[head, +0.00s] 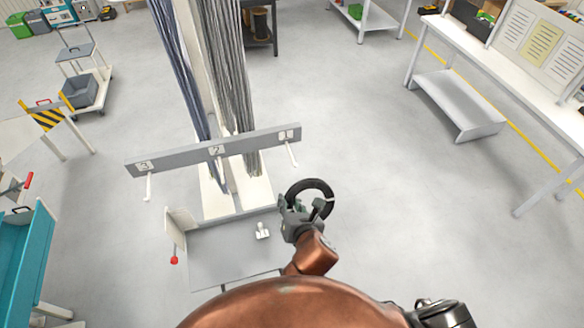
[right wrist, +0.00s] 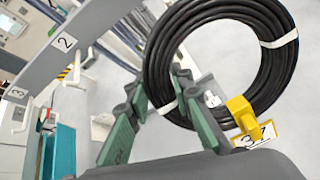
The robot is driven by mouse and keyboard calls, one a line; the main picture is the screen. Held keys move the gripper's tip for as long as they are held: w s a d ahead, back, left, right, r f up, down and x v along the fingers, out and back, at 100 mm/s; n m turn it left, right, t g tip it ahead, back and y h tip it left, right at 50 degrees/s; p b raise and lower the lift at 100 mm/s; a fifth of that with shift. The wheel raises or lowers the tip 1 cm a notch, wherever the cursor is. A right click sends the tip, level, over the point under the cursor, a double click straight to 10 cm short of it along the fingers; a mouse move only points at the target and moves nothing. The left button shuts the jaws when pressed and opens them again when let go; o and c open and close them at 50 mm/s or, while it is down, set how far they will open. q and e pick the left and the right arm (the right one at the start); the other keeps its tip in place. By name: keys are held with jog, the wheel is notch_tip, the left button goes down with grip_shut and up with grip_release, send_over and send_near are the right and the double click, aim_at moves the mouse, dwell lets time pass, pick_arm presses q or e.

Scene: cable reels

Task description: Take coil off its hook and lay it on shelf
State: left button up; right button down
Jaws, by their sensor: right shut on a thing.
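The coil (head: 325,186) is a black ring of cable with white ties, held upright in the head view, clear of the hooks, right of the shelf. My right gripper (head: 297,214) is shut on the coil's lower left side. In the right wrist view, the coil (right wrist: 270,72) fills the top, between and beyond the green fingers (right wrist: 160,105). A yellow tag (right wrist: 241,112) hangs at its lower edge. The grey shelf (head: 215,265) lies below the hook rail. The nearest hook (head: 291,152) at plate 1 is bare. My left gripper is not in view.
The rail (head: 180,153) carries plates 3, 2 and 1; the hook (head: 149,187) at plate 3 is also bare. A small white fitting (head: 262,231) stands on the shelf near its right side. Cable bundles hang behind the rail. Open floor lies to the right.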

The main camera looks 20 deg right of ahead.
jog(key=shift+s, duration=0.1)
jog(key=shift+r, duration=0.1)
jog(key=shift+s+g, duration=0.1)
jog(key=shift+g, duration=0.6)
jog(key=shift+s+g, duration=0.15)
jog(key=shift+g, duration=0.25)
jog(key=shift+s+g, duration=0.1)
jog(key=shift+g, duration=0.2)
